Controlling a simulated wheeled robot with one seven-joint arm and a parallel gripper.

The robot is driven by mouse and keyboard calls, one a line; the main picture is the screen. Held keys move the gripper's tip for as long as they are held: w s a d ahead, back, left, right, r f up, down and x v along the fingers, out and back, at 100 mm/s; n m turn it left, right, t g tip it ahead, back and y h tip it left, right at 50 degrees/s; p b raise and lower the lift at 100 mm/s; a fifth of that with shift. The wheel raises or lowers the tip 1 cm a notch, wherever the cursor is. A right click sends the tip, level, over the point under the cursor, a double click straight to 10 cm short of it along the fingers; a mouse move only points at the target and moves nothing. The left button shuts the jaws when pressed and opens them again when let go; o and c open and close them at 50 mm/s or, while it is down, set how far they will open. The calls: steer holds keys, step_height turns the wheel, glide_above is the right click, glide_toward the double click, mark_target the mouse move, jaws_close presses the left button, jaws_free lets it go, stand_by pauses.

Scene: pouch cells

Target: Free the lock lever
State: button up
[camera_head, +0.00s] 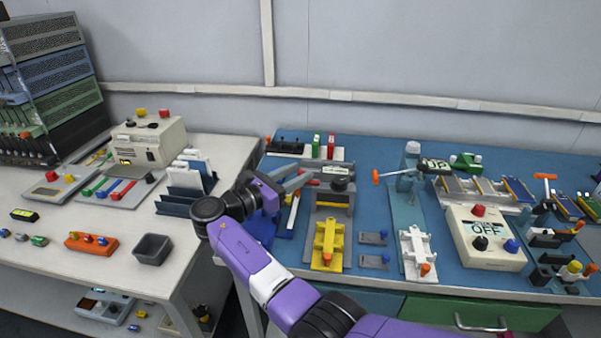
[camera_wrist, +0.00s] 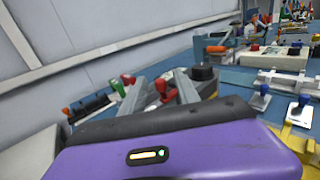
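My gripper (camera_head: 307,173) is over the left part of the blue bench, its two grey fingers pointing right. In the wrist view the fingers (camera_wrist: 160,86) stand apart, with a small red handle (camera_wrist: 162,90) seen between them; I see no contact. The handle is by a grey fixture (camera_head: 333,198) with a black knob (camera_head: 339,184). I cannot tell whether it is the lock lever. An orange-ended lever (camera_head: 376,176) also sticks out left from a blue-grey stand (camera_head: 405,186) farther right. A yellow clamp (camera_head: 328,240) and a white clamp (camera_head: 415,248) have orange tips.
A control box (camera_head: 485,240) reading OFF stands right of the white clamp. Red and green upright pieces (camera_head: 323,147) and a black-knobbed block (camera_head: 286,147) stand behind my gripper. The white table (camera_head: 60,250) at left holds trays and a grey bin (camera_head: 153,249).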

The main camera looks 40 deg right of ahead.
steer(key=a, duration=0.6)
steer(key=shift+a, duration=0.15)
